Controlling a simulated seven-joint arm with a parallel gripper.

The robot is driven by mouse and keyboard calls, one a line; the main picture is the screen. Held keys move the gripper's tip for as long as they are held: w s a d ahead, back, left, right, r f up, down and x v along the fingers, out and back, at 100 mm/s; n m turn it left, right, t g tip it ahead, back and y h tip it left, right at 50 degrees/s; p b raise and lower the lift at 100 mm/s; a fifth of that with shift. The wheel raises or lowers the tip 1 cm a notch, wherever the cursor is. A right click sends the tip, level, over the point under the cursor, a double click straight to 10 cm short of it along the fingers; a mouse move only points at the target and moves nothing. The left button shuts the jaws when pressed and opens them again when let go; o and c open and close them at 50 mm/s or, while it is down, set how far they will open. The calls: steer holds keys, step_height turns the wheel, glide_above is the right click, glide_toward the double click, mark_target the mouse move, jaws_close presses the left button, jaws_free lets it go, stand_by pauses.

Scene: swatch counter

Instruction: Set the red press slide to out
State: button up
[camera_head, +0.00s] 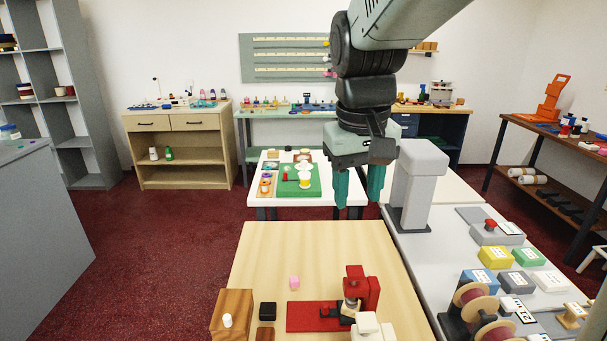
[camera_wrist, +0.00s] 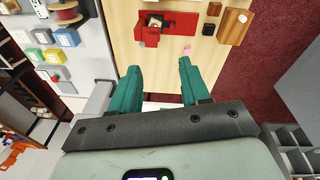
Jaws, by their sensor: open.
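The red press (camera_head: 357,291) stands near the front of the light wooden counter, at the right end of a flat red base (camera_head: 305,317). A small dark slide piece with a red part (camera_head: 328,311) lies on the base, left of the upright; its exact setting is too small to tell. The red press also shows in the wrist view (camera_wrist: 172,20), at the top. My gripper (camera_head: 358,200) is open and empty, high above and behind the press in the head view. Its two green fingers (camera_wrist: 158,75) point toward the counter and touch nothing.
A pink cube (camera_head: 294,282), a black block (camera_head: 267,311) and a wooden block with a white knob (camera_head: 232,314) lie left of the press. A white block object (camera_head: 367,328) stands in front of it. Colored boxes and spools (camera_head: 473,301) crowd the right table. The counter's back half is clear.

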steer(key=w+a+f+n+g, duration=0.1)
steer(key=w+a+f+g, duration=0.2)
steer(key=w+f, duration=0.8)
steer(key=n+g+h, duration=0.1)
steer(key=n+g, duration=0.1)
glide_toward(325, 305)
steer(key=shift+h, duration=0.3)
steer(key=x, duration=0.9)
steer(key=shift+a, duration=0.2)
jaws_close()
